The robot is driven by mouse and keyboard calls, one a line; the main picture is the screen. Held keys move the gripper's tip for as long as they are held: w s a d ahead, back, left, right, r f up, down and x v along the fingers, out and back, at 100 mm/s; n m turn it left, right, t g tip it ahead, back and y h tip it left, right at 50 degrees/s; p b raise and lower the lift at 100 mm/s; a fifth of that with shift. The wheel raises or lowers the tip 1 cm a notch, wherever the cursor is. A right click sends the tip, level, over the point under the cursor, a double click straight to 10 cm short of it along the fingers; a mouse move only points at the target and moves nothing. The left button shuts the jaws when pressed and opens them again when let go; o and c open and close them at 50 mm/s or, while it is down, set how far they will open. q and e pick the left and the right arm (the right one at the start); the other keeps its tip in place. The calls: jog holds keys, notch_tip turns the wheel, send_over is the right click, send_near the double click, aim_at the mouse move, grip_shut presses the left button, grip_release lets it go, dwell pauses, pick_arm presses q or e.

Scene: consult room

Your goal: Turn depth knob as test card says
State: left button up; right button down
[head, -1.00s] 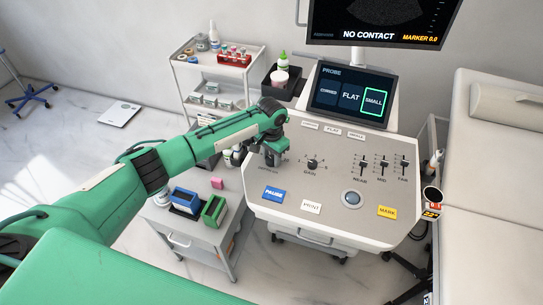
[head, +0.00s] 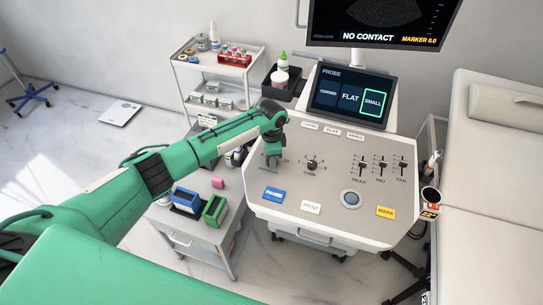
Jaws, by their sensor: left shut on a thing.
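The console panel (head: 330,205) is grey and tilted, with a gain knob (head: 312,164) in its upper middle. My left gripper (head: 271,158) points down at the panel's upper left, left of the gain knob. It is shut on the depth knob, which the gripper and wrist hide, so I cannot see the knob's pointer. Small marks show on the panel around the fingertips, too small to read. I cannot make out a test card for certain. My right gripper is out of view.
The panel also bears sliders (head: 382,168), a blue button (head: 274,194), a print button (head: 311,207), a yellow mark button (head: 385,212) and a trackball (head: 351,199). The touchscreen (head: 349,96) has SMALL outlined. The monitor (head: 385,18) reads NO CONTACT. A couch (head: 500,150) stands right.

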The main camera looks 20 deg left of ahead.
pick_arm(q)
jog(key=m, duration=0.3)
jog(key=shift+m, duration=0.4)
jog(key=m, duration=0.4)
dwell(0.4)
jog(key=o, duration=1)
jog(key=shift+d, duration=0.1)
jog(key=shift+m, duration=0.3)
notch_tip(320, 180, up, 14)
jog(key=b, duration=0.3)
jog(key=shift+b, duration=0.4)
jog(key=shift+f, duration=0.15)
